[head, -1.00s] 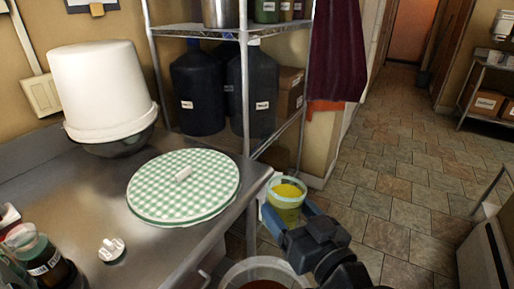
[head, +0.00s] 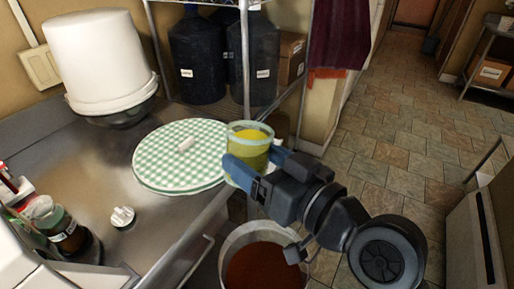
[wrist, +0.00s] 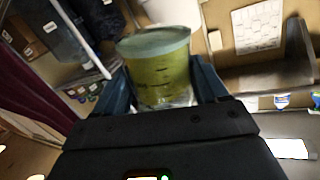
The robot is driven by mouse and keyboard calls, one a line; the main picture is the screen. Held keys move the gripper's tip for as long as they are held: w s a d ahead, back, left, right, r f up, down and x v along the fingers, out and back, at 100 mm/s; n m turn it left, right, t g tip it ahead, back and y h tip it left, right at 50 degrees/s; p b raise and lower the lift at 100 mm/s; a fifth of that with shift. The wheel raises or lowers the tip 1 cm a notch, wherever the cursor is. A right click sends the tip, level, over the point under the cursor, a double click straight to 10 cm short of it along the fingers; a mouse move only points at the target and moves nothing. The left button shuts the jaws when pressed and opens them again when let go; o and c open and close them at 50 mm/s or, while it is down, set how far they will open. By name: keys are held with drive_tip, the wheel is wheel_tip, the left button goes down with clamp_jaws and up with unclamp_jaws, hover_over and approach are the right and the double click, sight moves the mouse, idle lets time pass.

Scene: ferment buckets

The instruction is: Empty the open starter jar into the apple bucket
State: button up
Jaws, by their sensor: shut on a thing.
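The starter jar (head: 248,150) is a clear jar with yellow-green contents and an open top. My gripper (head: 254,165) is shut on it, with blue fingers on both sides. In the wrist view the jar (wrist: 160,65) stands between the fingers, its contents still inside and a pale band at its rim. In the head view it looks nearly upright, over the counter's right edge. A white bucket (head: 228,258) with red-brown contents is below my gripper and the jar. Its label is not visible, so I cannot tell whether it is the apple bucket.
A green checked round cover (head: 165,160) lies on the steel counter (head: 85,185). An upturned white bucket (head: 97,62) stands behind it. A dark bottle (head: 62,232) and a small white fitting (head: 122,217) are at the left. The tiled floor (head: 390,150) at right is clear.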

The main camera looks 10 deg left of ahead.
wheel_tip(320, 180, down, 13)
drive_tip(key=b, duration=0.7)
drive_tip(key=shift+m, duration=0.4)
drive_tip(key=shift+s, duration=0.1)
idle(0.3)
wheel_tip(320, 180, down, 24)
drive_tip(key=m+g+b, duration=0.1)
drive_tip(key=m+b, duration=0.2)
drive_tip(key=b, duration=1.3)
drive_tip(key=shift+s+r+g+h, duration=0.25)
drive_tip(key=shift+s+g+h, duration=0.05)
drive_tip(key=shift+h, duration=0.1)
idle(2.6)
